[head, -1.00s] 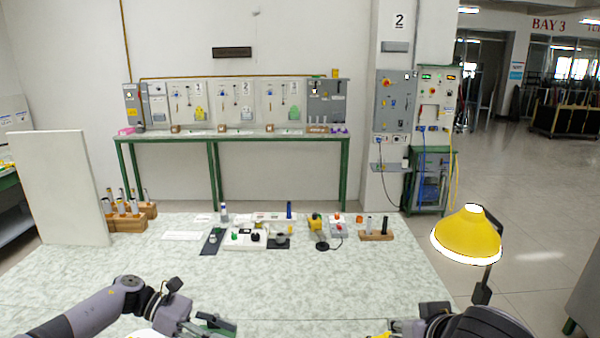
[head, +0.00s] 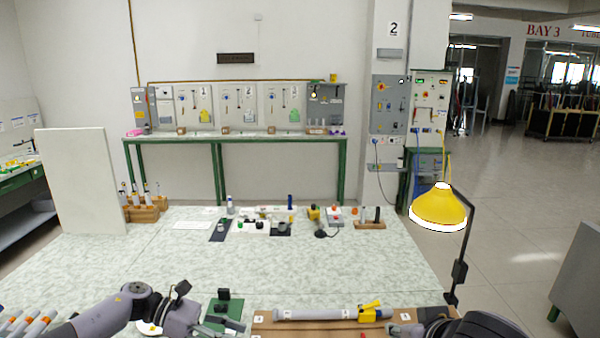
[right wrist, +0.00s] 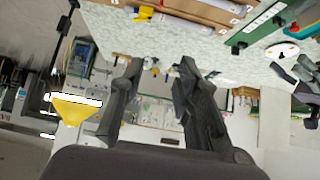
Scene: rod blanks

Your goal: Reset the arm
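My left gripper (head: 222,326) is low in the head view, beside a small green plate (head: 230,306) with a dark block on it. Its fingers are too small and cut off to tell whether they are open. My right gripper (head: 400,329) is at the lower right of the head view, by the right end of a wooden board. In the right wrist view its two dark fingers (right wrist: 158,72) stand apart with nothing between them. A grey tube (head: 315,314) lies along the wooden board (head: 275,329), with a yellow clamp (head: 371,312) at its right end.
Several orange-banded rods (head: 27,323) lie at the lower left. A white panel (head: 80,180) and wooden rod rack (head: 148,210) stand at the table's left. Small devices line the far edge. A yellow lamp (head: 438,207) stands at the right. The table's middle (head: 200,262) is clear.

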